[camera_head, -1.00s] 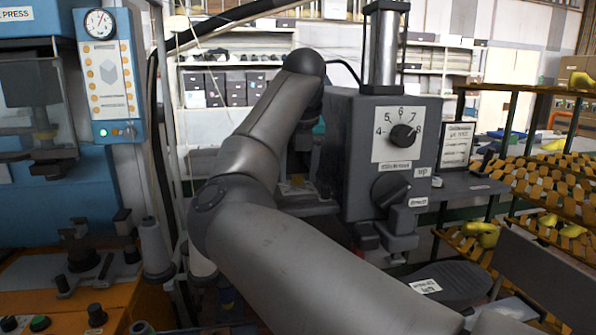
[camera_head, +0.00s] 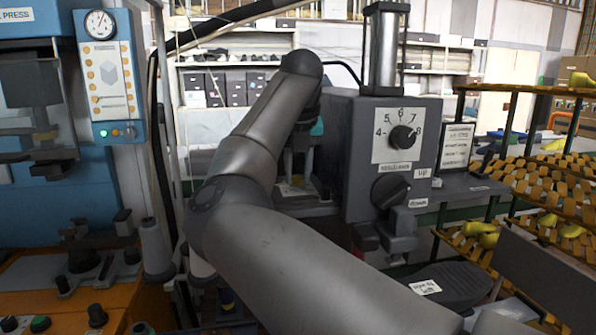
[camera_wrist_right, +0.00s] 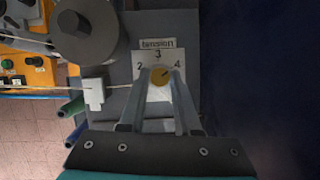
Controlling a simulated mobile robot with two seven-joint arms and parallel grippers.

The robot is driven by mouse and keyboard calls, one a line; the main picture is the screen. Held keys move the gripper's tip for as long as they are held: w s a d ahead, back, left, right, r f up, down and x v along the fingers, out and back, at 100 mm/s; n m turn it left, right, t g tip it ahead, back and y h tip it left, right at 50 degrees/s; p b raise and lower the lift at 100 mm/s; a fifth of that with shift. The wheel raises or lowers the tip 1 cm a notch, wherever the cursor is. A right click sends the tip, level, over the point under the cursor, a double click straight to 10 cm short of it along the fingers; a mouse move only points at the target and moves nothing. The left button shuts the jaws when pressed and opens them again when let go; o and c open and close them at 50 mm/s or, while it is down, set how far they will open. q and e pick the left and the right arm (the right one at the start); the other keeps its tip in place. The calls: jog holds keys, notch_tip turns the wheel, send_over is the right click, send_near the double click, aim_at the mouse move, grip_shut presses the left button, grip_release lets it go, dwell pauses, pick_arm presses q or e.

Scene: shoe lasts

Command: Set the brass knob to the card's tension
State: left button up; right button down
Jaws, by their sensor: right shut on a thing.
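The brass knob (camera_wrist_right: 161,76) sits on a white dial plate (camera_wrist_right: 158,57) labelled "tension", with marks 2, 3 and 4. A dark line on the knob points up and right, between 3 and 4. My right gripper (camera_wrist_right: 160,82) is shut on the knob, a finger on each side. In the head view my right arm hides the knob, and the gripper is mostly hidden behind the machine and arm. A white card (camera_head: 457,147) with lines of print stands right of the grey machine; its text is too small to read. My left gripper is not in view.
A blue press (camera_head: 40,200) stands at left. Racks (camera_head: 540,190) of yellow pieces fill the right. A thread runs left of the tension dial.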

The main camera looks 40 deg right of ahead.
jog(key=shift+m, duration=0.5)
jog(key=c, duration=0.6)
grip_release()
jog(key=shift+r, duration=0.1)
jog(key=p+v, duration=0.1)
jog(key=v, duration=1.4)
jog(key=shift+a, duration=0.35)
jog(key=shift+w, duration=0.15)
